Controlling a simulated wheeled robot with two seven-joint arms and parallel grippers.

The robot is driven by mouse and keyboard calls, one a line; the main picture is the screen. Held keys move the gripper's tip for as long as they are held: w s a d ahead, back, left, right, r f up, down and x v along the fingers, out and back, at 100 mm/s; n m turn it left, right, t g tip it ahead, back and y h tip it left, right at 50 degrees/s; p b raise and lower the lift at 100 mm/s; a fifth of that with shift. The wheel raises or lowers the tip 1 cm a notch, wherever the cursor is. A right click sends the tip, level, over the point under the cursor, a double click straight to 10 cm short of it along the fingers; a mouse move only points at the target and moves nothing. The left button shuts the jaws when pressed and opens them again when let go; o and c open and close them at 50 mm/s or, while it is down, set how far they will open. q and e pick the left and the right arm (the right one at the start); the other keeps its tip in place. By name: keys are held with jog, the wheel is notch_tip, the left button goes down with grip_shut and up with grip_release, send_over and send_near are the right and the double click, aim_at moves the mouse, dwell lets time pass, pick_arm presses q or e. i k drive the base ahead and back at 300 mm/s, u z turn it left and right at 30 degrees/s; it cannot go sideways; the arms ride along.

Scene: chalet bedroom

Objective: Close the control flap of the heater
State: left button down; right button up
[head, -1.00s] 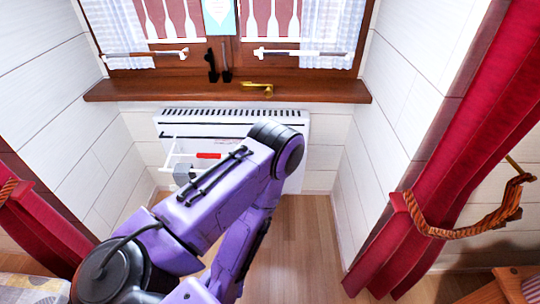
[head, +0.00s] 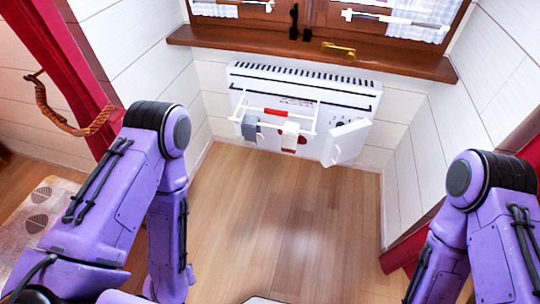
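The white heater (head: 345,92) is mounted low on the wall under the window in the head view, tilted in the picture. Its control flap (head: 349,141) is a small white panel at the heater's lower right end. The flap stands open, swung out from the front, with a dark round knob showing beside it. My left arm comes in at the left and my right arm at the right, both bent downward and well apart from the heater. Neither gripper shows in the frame, so whether they are open or shut is hidden.
A white rack (head: 303,121) sticks out from the heater's front, with a grey cloth (head: 250,128) and a white cloth (head: 290,135) on it. A wooden sill (head: 300,55) runs above. The wooden floor (head: 280,215) before the heater is clear. A red curtain (head: 62,50) hangs at left.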

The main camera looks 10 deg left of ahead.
aim_at(344, 143)
jog(key=u, duration=1.5)
jog(key=i, duration=0.5)
jog(key=z, duration=2.7)
